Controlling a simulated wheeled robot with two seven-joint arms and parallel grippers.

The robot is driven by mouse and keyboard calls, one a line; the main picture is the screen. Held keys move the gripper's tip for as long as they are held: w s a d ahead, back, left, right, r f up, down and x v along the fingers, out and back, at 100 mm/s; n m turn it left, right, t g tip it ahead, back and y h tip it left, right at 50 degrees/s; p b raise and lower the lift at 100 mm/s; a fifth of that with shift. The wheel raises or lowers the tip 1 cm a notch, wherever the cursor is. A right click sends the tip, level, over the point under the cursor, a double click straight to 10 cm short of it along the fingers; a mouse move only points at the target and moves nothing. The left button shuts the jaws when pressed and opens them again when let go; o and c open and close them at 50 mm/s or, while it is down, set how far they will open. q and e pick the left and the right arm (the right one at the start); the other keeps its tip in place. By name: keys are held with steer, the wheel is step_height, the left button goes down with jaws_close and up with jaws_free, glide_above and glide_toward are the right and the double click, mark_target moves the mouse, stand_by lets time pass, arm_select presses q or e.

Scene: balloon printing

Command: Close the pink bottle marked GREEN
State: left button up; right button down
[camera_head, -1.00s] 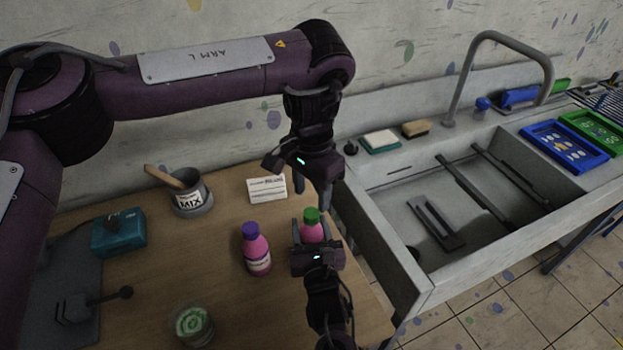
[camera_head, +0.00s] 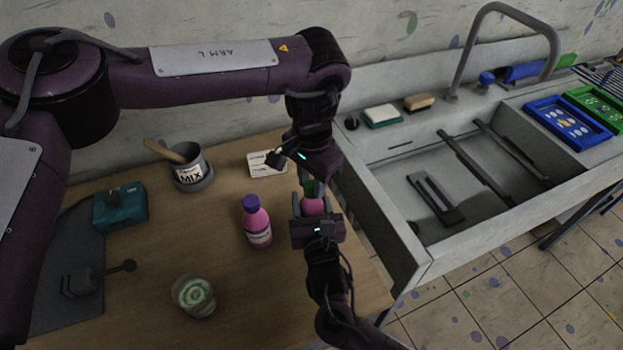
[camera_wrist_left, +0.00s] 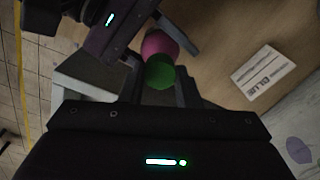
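The pink bottle with the green cap (camera_head: 313,206) stands at the table's right side. Its label is hidden, so its marking cannot be read. My right gripper (camera_head: 317,214) is around its body from the near side and appears shut on it. My left gripper (camera_head: 313,184) points down from above, with its fingers on either side of the green cap (camera_wrist_left: 160,73). In the left wrist view the cap sits between the left fingertips (camera_wrist_left: 160,84). The fingers look open, close beside the cap; contact cannot be made out.
A pink bottle with a purple cap (camera_head: 257,224) stands just left. A white card (camera_head: 266,164) lies behind it. A mix cup (camera_head: 189,172), a teal box (camera_head: 120,207) and a glass jar (camera_head: 195,296) are farther left. The sink (camera_head: 400,245) borders the table's right edge.

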arm_select(q)
steer(key=shift+c, duration=1.1)
steer(key=m, duration=0.3)
steer(key=shift+m, duration=0.4)
steer(key=m, duration=1)
steer(key=shift+m, duration=0.4)
steer(key=m, duration=0.8)
steer(key=shift+m, duration=0.3)
steer(key=m, duration=0.4)
steer(key=shift+w, duration=0.1)
steer(key=m, duration=1)
steer(key=o, duration=1.2)
steer(key=shift+f, duration=0.1)
steer(key=shift+c, duration=0.2)
step_height(320, 180, up, 12)
